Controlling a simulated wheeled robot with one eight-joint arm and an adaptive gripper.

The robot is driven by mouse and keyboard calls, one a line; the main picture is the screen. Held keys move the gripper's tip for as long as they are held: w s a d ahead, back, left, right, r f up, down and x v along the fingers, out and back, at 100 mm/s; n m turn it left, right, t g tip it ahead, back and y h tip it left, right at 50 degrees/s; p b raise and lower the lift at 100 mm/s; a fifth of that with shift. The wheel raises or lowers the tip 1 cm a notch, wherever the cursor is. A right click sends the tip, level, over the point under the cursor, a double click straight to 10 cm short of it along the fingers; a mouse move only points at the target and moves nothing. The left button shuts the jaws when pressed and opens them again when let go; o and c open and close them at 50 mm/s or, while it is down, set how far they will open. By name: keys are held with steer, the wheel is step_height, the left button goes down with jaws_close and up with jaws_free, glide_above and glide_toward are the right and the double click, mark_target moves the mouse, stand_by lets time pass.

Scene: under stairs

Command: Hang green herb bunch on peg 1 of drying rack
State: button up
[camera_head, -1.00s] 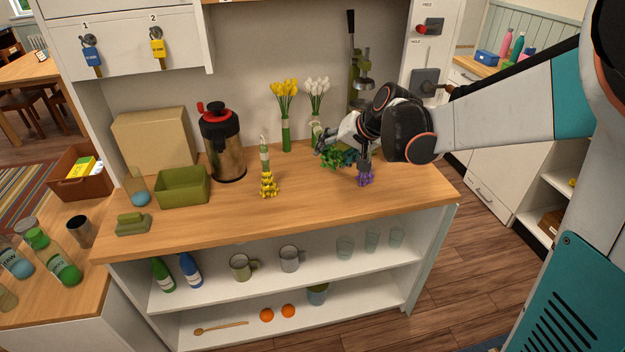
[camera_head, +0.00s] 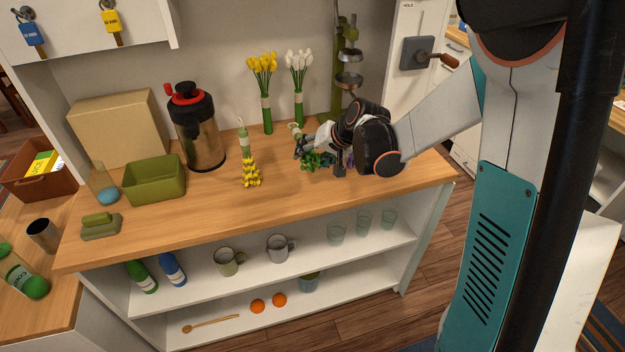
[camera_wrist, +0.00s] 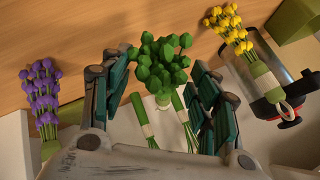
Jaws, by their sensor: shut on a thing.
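The green herb bunch (camera_head: 318,161) is a leafy dark-green cluster low over the wooden counter. My gripper (camera_wrist: 163,78) is shut on it; in the wrist view the bunch (camera_wrist: 163,62) sits between the two fingers. Whether it touches the counter I cannot tell. The yellow bunch (camera_head: 251,176) is on the counter to its left; it also shows in the wrist view (camera_wrist: 230,28). The purple bunch (camera_wrist: 42,95) is at the left of the wrist view and mostly hidden behind my gripper in the head view. I cannot make out a drying rack or its pegs.
Yellow tulips (camera_head: 262,75) and white tulips (camera_head: 299,70) stand by the wall behind my gripper. A green press (camera_head: 345,80) is beside them. A metal dispenser (camera_head: 200,140), olive bin (camera_head: 155,185) and cardboard box (camera_head: 120,125) fill the left. The counter front is clear.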

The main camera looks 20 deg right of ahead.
steer(key=shift+f+b, duration=1)
steer(key=shift+f, duration=2.8)
steer(key=shift+f, duration=0.2)
steer(key=o, duration=1.5)
steer(key=shift+s+d+r, duration=0.1)
steer(key=shift+s+r, duration=0.1)
steer(key=shift+r, duration=0.35)
steer(key=p+v, duration=0.3)
steer(key=v, duration=0.8)
steer(key=shift+s+d, duration=0.1)
steer(key=shift+s, duration=0.05)
